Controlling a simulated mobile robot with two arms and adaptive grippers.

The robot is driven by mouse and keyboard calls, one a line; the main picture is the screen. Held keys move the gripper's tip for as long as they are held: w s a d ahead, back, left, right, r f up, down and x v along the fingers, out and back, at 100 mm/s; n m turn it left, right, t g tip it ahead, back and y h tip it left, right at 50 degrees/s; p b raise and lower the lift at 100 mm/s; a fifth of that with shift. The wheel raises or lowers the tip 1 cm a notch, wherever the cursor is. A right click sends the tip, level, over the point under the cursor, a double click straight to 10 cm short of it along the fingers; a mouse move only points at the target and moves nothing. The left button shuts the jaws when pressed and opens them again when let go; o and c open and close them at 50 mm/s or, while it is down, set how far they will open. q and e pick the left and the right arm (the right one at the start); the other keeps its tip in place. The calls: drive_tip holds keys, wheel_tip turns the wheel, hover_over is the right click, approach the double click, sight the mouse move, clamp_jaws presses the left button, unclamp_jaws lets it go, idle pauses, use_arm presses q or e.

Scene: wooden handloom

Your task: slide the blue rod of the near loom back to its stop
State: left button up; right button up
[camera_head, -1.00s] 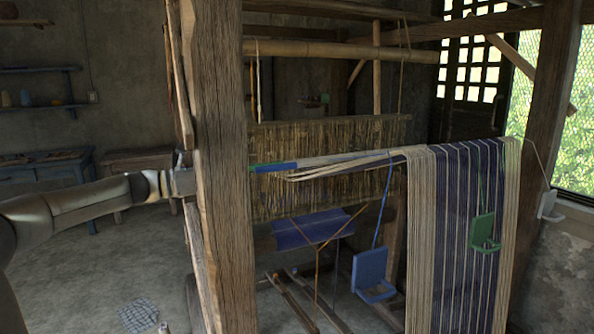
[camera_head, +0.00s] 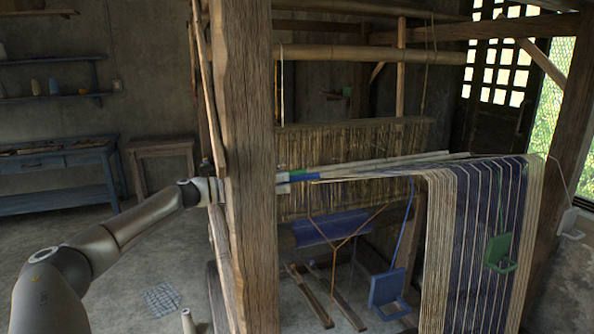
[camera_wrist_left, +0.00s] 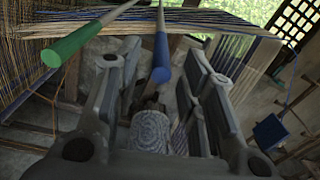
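The blue rod (camera_head: 303,177) of the near loom has a blue end pointing left, just right of the thick wooden post. It also shows in the left wrist view (camera_wrist_left: 161,58), with a pale shaft beyond the blue end. A green-ended rod (camera_wrist_left: 72,44) lies beside it, outside the fingers. My left gripper (camera_head: 283,183) reaches from behind the post, its fingertips at the blue end. In the wrist view the fingers (camera_wrist_left: 160,85) are spread, with the blue end between them and visible gaps on both sides. My right gripper is not in view. I cannot make out the stop.
The thick post (camera_head: 245,170) hides part of my left gripper. Striped cloth (camera_head: 470,250) hangs over the loom's right side. A blue bracket (camera_head: 388,290) and a green bracket (camera_head: 497,250) hang on cords. A blue table (camera_head: 60,165) stands at the back left.

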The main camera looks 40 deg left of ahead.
sight(316, 176)
use_arm(q)
drive_tip(key=p+x, duration=0.1)
drive_tip(key=x, duration=0.1)
drive_tip(key=p+x, duration=0.1)
drive_tip(key=x, duration=0.1)
drive_tip(key=shift+r, duration=0.2)
drive_tip(key=shift+p+x, duration=0.5)
drive_tip(key=shift+x, duration=0.4)
drive_tip(key=shift+f, duration=0.2)
clamp_jaws()
